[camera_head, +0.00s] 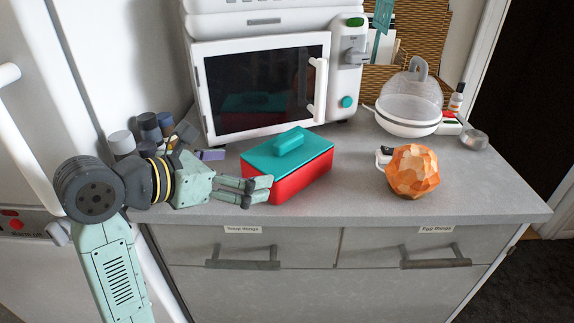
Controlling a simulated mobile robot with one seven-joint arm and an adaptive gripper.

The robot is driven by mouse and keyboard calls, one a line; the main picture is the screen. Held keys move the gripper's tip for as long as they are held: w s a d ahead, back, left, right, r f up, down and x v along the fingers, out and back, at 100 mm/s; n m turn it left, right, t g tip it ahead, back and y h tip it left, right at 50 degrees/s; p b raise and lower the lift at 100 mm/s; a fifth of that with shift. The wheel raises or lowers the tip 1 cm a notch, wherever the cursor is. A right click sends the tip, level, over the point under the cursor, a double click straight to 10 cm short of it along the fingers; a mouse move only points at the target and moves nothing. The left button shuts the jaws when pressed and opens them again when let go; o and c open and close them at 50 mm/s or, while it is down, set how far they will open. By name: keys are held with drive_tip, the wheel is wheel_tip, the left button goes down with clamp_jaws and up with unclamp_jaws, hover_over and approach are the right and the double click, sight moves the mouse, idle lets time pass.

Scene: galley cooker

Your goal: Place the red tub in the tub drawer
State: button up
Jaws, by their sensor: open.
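A red tub (303,182) with a teal lid (287,154) and a raised teal handle stands on the grey counter in front of the microwave. My gripper (260,190) is open at the tub's left end, its fingertips overlapping the near left corner in this view. I cannot tell whether they touch it. Two drawers show under the counter, a left drawer (190,247) and a right drawer (362,248), both closed, with grey bar handles. The left label is too small to read surely; the right one seems to read "Egg things". I cannot tell which is the tub drawer.
A white microwave (200,95) stands behind the tub. An orange faceted object (412,172) is to the right, with a white bowl-shaped appliance (405,126) behind it. Several small jars (122,143) stand behind my arm. The counter's front right is clear.

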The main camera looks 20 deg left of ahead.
sight(255, 167)
drive_tip(key=x, duration=0.3)
drive_tip(key=shift+d+r, duration=0.1)
drive_tip(key=p+x, duration=0.2)
drive_tip(key=x, duration=0.2)
drive_tip(key=shift+w+d+r+p, duration=0.15)
drive_tip(key=shift+d+p, duration=0.1)
drive_tip(key=shift+p, duration=0.15)
drive_tip(key=shift+w+d+f, duration=0.2)
drive_tip(key=shift+w+f, duration=0.1)
drive_tip(key=shift+w, duration=0.05)
drive_tip(key=shift+c, duration=0.6)
drive_tip(key=c, duration=0.9)
drive_tip(key=shift+c, duration=0.2)
drive_tip(key=shift+r, duration=0.2)
